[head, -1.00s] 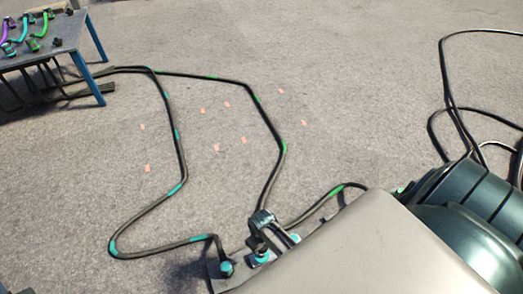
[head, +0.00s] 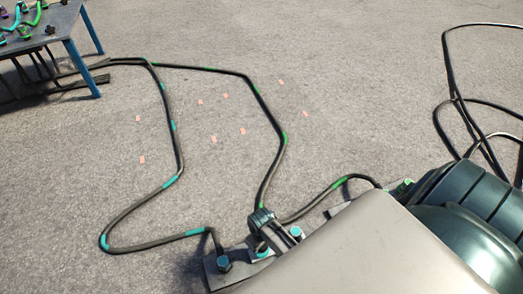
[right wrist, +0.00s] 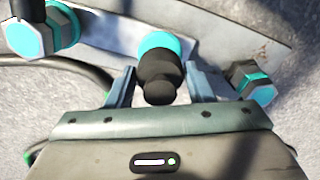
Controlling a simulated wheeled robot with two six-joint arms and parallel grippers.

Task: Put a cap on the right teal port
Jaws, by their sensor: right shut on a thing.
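My right gripper (right wrist: 158,88) is shut on a black cap (right wrist: 158,76). The cap lies right against a teal port (right wrist: 168,44) in the right wrist view; I cannot tell whether it is fully seated. In the head view the right gripper (head: 274,240) is over the metal plate (head: 238,252), with a teal ring (head: 263,252) showing beneath it. A teal-ringed fitting (head: 223,264) with a cable stands to the left, also in the right wrist view (right wrist: 38,38). Another teal hex fitting (right wrist: 257,88) sits to the right. My left gripper is out of view.
Black cables with teal (head: 172,182) and green (head: 285,139) bands loop over the grey floor to a blue-legged table (head: 50,32) at top left. More loose cable (head: 455,95) lies at right. The middle floor is clear apart from small pink marks.

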